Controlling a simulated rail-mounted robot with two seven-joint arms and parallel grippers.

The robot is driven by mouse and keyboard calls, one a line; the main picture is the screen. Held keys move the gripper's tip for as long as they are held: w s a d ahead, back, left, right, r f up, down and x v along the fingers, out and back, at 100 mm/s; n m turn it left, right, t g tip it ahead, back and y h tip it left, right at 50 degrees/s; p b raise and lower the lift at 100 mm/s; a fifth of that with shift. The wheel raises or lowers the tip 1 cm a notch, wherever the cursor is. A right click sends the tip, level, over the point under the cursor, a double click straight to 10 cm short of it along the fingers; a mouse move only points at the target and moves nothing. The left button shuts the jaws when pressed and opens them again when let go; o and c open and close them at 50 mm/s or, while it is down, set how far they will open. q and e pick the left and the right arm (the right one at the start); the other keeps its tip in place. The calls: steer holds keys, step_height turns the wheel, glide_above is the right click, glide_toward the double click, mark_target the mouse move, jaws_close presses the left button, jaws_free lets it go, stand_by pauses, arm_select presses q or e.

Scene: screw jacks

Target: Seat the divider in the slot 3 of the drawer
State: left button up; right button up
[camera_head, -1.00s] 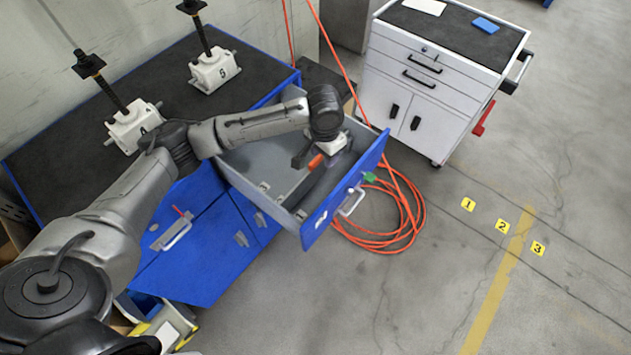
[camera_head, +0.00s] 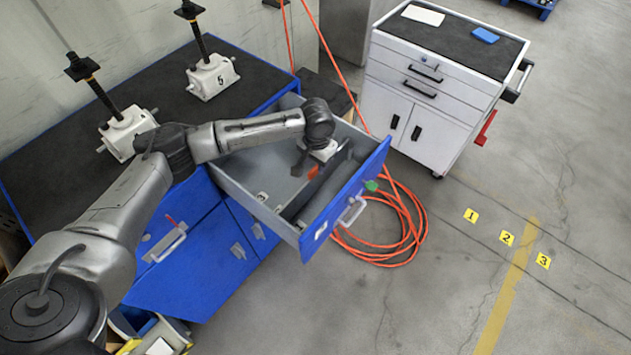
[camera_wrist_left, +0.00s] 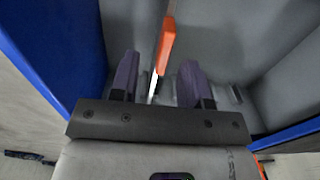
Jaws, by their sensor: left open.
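The open drawer (camera_head: 233,187) is grey inside with a blue front. A long dark strip, apparently the divider (camera_head: 322,184), lies lengthwise in it near the front. An orange piece (camera_head: 313,172) shows beside the gripper; whether it belongs to the divider is unclear. My left gripper (camera_head: 300,168) is over the drawer, pointing down. In the left wrist view its dark fingers (camera_wrist_left: 160,80) are apart and empty, with the orange piece (camera_wrist_left: 166,42) just beyond, on a thin edge running away between them. Slot numbers cannot be read. My right gripper is not in view.
Two white screw jacks (camera_head: 212,77) (camera_head: 127,135) stand on the dark top of the blue bench (camera_head: 150,80). A white cabinet (camera_head: 425,110) stands at the right. An orange hose (camera_head: 385,250) lies coiled below the drawer.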

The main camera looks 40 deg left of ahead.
mark_target(315, 167)
arm_select(q)
steer(key=shift+w+a+f+b, duration=0.1)
steer(key=shift+a+f+b, duration=0.05)
steer(key=shift+f, duration=1.2)
steer(key=shift+a+f+b, duration=0.1)
steer(key=shift+f+b, duration=0.05)
steer(key=shift+f, duration=1.15)
jaws_close()
